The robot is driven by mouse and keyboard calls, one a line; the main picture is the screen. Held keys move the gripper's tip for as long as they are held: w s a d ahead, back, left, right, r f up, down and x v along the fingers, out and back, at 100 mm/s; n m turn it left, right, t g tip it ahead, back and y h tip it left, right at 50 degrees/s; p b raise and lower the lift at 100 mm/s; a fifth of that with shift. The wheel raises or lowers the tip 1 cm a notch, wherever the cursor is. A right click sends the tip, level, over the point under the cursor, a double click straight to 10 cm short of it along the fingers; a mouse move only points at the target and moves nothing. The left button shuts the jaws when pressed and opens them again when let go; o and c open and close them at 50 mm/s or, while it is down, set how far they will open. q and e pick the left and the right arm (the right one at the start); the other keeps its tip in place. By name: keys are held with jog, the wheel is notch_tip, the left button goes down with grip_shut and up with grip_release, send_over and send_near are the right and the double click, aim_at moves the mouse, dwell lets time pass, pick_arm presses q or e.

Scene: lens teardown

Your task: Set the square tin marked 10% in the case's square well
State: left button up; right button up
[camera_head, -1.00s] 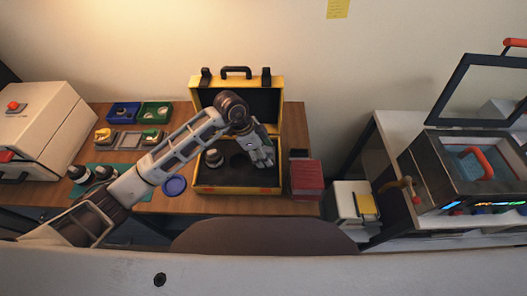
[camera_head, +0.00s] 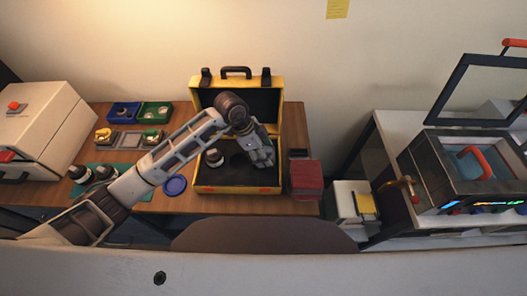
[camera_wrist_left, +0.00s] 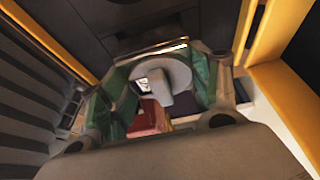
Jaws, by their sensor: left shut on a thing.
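My left gripper (camera_head: 264,160) reaches down into the right part of the open yellow case (camera_head: 236,190). In the left wrist view, its green-padded fingers (camera_wrist_left: 160,90) are closed around a grey piece with a round disc and a tab (camera_wrist_left: 168,76), taken to be the square tin. No 10% mark can be read. A small white patch and a red piece (camera_wrist_left: 150,118) show beside it. The square well is hidden beneath the gripper. I cannot tell whether the held piece touches the case floor. My right gripper is not in view.
A lens part (camera_head: 214,158) stands in the case's left side. The raised lid (camera_head: 277,98) is behind. A blue dish (camera_head: 175,185) lies to the left, with blue (camera_head: 122,113) and green (camera_head: 155,113) trays further back. A red block (camera_head: 305,178) stands right of the case.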

pick_arm(q)
jog(key=shift+f+b, duration=0.45)
jog(key=shift+f, duration=0.9)
dwell(0.4)
jog(key=o, duration=1.1)
jog(key=shift+o, duration=1.4)
jog(key=shift+r, duration=0.1)
jog(key=shift+r+p, duration=2.7)
jog(key=shift+r, duration=0.3)
jog(key=shift+r+p, duration=0.7)
jog(key=shift+r, duration=0.7)
